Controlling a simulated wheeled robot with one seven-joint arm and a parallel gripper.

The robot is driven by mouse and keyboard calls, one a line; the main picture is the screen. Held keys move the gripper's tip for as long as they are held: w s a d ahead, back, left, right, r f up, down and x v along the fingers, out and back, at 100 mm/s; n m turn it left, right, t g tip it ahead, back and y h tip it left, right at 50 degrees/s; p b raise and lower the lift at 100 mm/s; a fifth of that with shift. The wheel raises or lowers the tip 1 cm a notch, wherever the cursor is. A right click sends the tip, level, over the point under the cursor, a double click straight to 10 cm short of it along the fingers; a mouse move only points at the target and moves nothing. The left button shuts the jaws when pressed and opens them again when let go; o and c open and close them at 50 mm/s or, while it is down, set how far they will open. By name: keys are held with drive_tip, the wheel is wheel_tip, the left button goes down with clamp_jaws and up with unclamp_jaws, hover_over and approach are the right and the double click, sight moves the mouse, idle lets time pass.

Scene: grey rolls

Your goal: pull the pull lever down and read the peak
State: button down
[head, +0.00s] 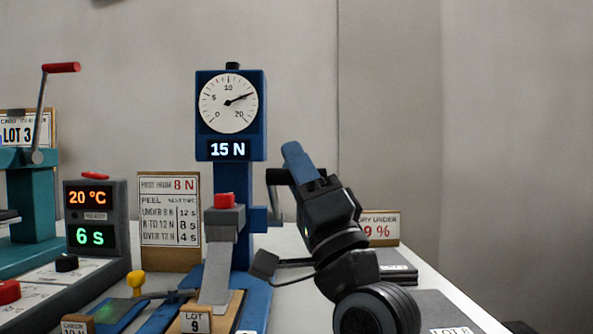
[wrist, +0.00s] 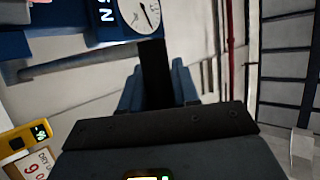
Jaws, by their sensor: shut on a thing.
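The blue peel tester (head: 233,180) stands in the middle of the head view. Its round dial (head: 228,103) has the needle between 10 and 20, and the display (head: 227,149) below reads 15 N. The pull lever (head: 277,177) has a dark grip at the tester's right side. My gripper (head: 291,162) is shut on this grip, which also shows as a dark bar (wrist: 154,70) between blue fingers in the wrist view. A red-topped clamp (head: 224,201) sits over a grey strip (head: 217,272) on the LOT 9 board.
A card (head: 170,222) lists peel ranges in N with seconds. A control box (head: 92,218) reads 20 °C and 6 s. A teal press (head: 33,205) with a red-handled lever stands left. Grey stacks (head: 398,268) lie at right.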

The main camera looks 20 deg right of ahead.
drive_tip(key=c, duration=1.3)
unclamp_jaws()
drive_tip(key=shift+s+a+r, duration=0.2)
drive_tip(key=shift+s+a, duration=0.2)
drive_tip(key=shift+s, duration=0.05)
drive_tip(key=shift+o, duration=0.8)
drive_tip(key=shift+s+r, duration=0.1)
drive_tip(key=shift+o, duration=1.1)
drive_tip(key=shift+d, duration=0.1)
drive_tip(key=b+v, duration=0.2)
drive_tip(key=v, duration=0.5)
drive_tip(key=shift+f, duration=0.4)
drive_tip(key=shift+s+d, duration=0.1)
drive_tip(key=shift+s, duration=0.1)
